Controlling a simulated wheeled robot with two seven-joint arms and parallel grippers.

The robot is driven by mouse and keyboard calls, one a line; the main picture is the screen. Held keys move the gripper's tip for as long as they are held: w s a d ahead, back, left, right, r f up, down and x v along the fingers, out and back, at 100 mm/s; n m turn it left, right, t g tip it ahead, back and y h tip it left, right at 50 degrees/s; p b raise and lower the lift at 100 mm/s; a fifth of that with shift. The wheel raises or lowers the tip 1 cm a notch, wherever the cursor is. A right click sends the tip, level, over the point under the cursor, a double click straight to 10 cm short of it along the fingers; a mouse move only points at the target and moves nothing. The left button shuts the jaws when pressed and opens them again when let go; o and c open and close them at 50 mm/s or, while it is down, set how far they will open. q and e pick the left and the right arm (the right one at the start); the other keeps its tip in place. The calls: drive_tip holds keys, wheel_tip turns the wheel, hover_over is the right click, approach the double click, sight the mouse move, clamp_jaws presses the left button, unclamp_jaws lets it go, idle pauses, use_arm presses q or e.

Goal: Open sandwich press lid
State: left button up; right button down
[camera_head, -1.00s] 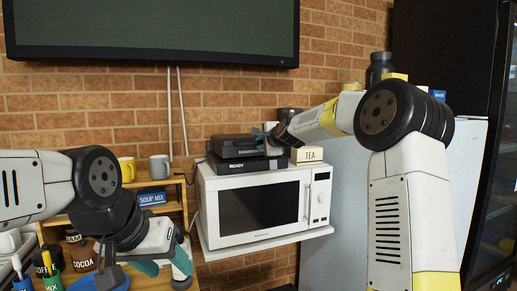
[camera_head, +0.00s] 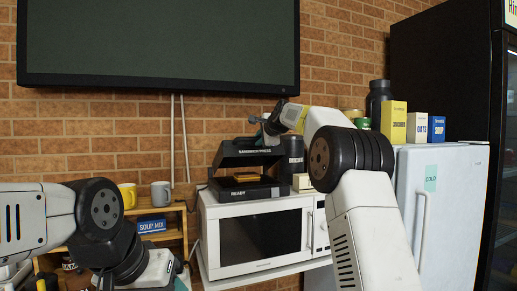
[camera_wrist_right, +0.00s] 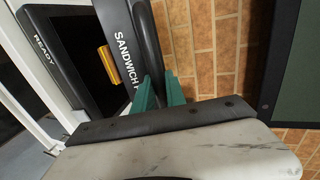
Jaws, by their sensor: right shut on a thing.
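The black sandwich press (camera_head: 246,182) stands on top of the white microwave. Its lid (camera_head: 240,151), lettered "SANDWICH PRESS", is raised above the base, with a gap between them. A yellow-brown item shows inside the press.
The microwave (camera_head: 257,238) sits on a wall shelf. A dark canister (camera_head: 292,156) stands close to the press's right side. Mugs (camera_head: 160,194) and a soup mix box (camera_head: 152,225) are on the wooden rack at left. Boxes stand on the fridge (camera_head: 455,200) at right.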

drive_tip(key=shift+w+a+r, duration=0.2)
drive_tip(key=shift+w+r, duration=0.4)
drive_tip(key=shift+r, duration=0.3)
drive_tip(key=shift+w+a+r, duration=0.15)
drive_tip(key=shift+w+r, duration=0.4)
drive_tip(key=shift+r, duration=0.35)
